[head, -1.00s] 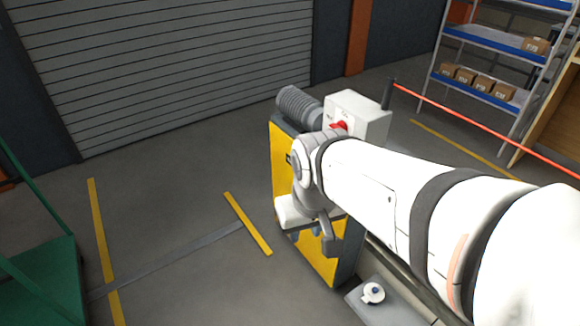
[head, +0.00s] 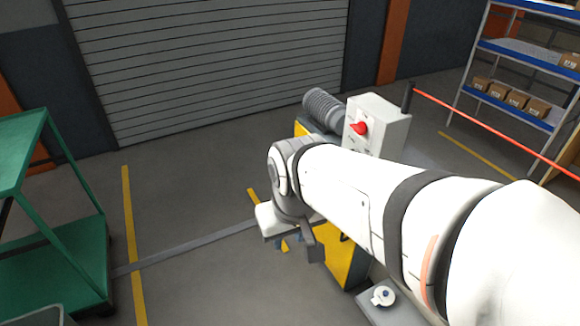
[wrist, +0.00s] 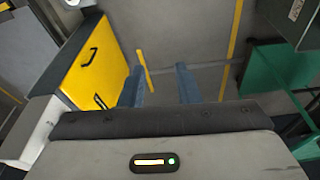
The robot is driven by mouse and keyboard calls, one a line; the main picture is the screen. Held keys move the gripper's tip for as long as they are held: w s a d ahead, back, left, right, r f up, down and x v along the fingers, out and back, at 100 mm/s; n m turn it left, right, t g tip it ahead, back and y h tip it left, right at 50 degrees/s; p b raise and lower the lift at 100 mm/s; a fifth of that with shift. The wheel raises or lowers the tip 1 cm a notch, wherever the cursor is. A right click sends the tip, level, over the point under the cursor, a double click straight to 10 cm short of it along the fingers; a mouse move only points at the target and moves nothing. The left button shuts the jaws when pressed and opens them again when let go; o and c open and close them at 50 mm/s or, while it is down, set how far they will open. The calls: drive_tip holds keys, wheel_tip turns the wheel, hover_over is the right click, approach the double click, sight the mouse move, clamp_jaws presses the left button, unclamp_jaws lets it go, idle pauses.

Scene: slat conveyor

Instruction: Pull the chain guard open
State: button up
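The chain guard is a yellow panel (wrist: 78,62) on the end of the conveyor's drive unit, at the left of the wrist view. A black bar handle (wrist: 88,57) stands out on it, and a second dark fitting (wrist: 100,101) sits near its lower edge in the picture. The panel looks flush with the unit. In the head view the yellow panel (head: 346,265) is largely hidden behind my arm. My gripper (wrist: 160,82) is open and empty, its two blue fingers apart. It is beside the panel, clear of the handle.
A white control box (head: 378,125) with a red knob and a ribbed motor (head: 323,108) top the drive unit. A green cart (head: 60,240) stands at the left. Shelving (head: 515,75) is at the back right. Open floor with yellow lines lies between cart and conveyor.

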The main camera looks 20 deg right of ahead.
drive_tip(key=w+d+f+n+g+h+b, duration=0.35)
drive_tip(key=w+d+f+h+b, duration=0.2)
drive_tip(key=w+d+f, duration=0.55)
drive_tip(key=w+d+f+n+g+h+b, duration=0.3)
drive_tip(key=w+d+f+n+h+b, duration=0.35)
drive_tip(key=f, duration=0.55)
drive_tip(key=w+d+f+n+t+h+b, duration=0.1)
drive_tip(key=w+d+f+n+h+b, duration=0.2)
drive_tip(key=f, duration=0.6)
drive_tip(key=w+d+f+n+h+b, duration=0.1)
drive_tip(key=w+d+f+n+b, duration=0.1)
drive_tip(key=w+d+f, duration=0.45)
drive_tip(key=w+d+f+n+t+h+b, duration=0.1)
drive_tip(key=w+f+n+h+b, duration=0.15)
drive_tip(key=f, duration=0.75)
drive_tip(key=shift+m+y, duration=0.25)
drive_tip(key=d, duration=0.7)
drive_tip(key=shift+s+b, duration=0.3)
drive_tip(key=shift+s, duration=0.1)
clamp_jaws()
